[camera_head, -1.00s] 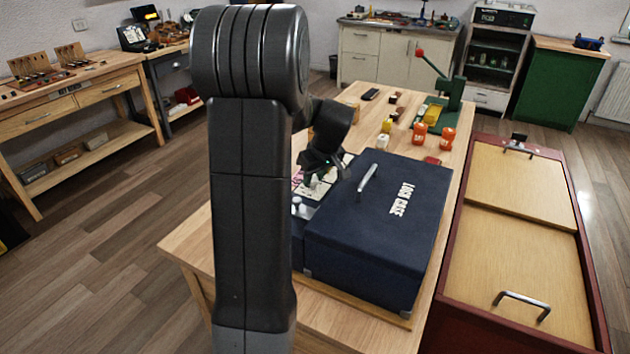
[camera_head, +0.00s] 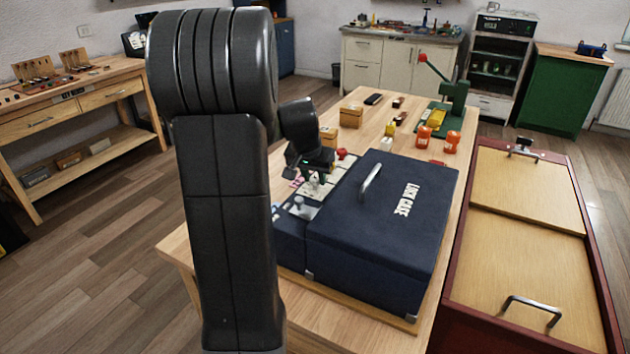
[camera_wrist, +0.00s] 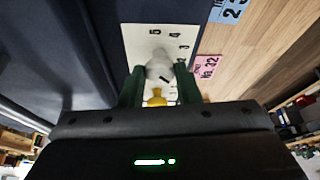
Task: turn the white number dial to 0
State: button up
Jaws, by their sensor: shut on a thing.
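The white number dial (camera_wrist: 159,66) sits on a pale plate (camera_wrist: 140,38) marked with dark numerals; 5, 4 and 3 look readable around it. My gripper (camera_wrist: 160,80) is shut on the dial, one green finger on each side. Which numeral the dial points to cannot be told. A yellow knob (camera_wrist: 156,98) shows between the fingers, nearer the wrist. In the head view my gripper (camera_head: 316,170) is over the panel at the left side of the navy lock case (camera_head: 385,235), and the dial (camera_head: 315,183) shows small beneath it.
The case lid has a metal handle (camera_head: 370,182). A red knob (camera_head: 342,153) and a wooden box (camera_head: 351,114) stand beyond my gripper. Pink (camera_wrist: 206,67) and blue (camera_wrist: 229,10) number cards lie beside the plate. Orange jars (camera_head: 452,141) stand farther back.

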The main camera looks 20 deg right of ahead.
jog(key=m+g+b, duration=0.1)
jog(key=m, duration=0.1)
jog(key=m+h+b, duration=0.1)
jog(key=m+b, duration=0.1)
jog(key=m, duration=0.1)
jog(key=shift+w+a+m+g, duration=0.1)
jog(key=shift+w+m+g, duration=0.1)
jog(key=shift+m+g, duration=0.15)
jog(key=m+g, duration=0.2)
jog(key=m, duration=0.2)
jog(key=shift+w+m+b, duration=0.15)
jog(key=shift+m+b, duration=0.1)
jog(key=shift+b, duration=0.05)
jog(key=shift+h, duration=0.3)
jog(key=o, duration=0.9)
jog(key=shift+o, duration=0.2)
jog(key=shift+r, duration=0.1)
jog(key=v, duration=1.3)
jog(key=shift+a+r+p, duration=0.15)
jog(key=shift+r+p, duration=0.15)
jog(key=shift+p, duration=0.05)
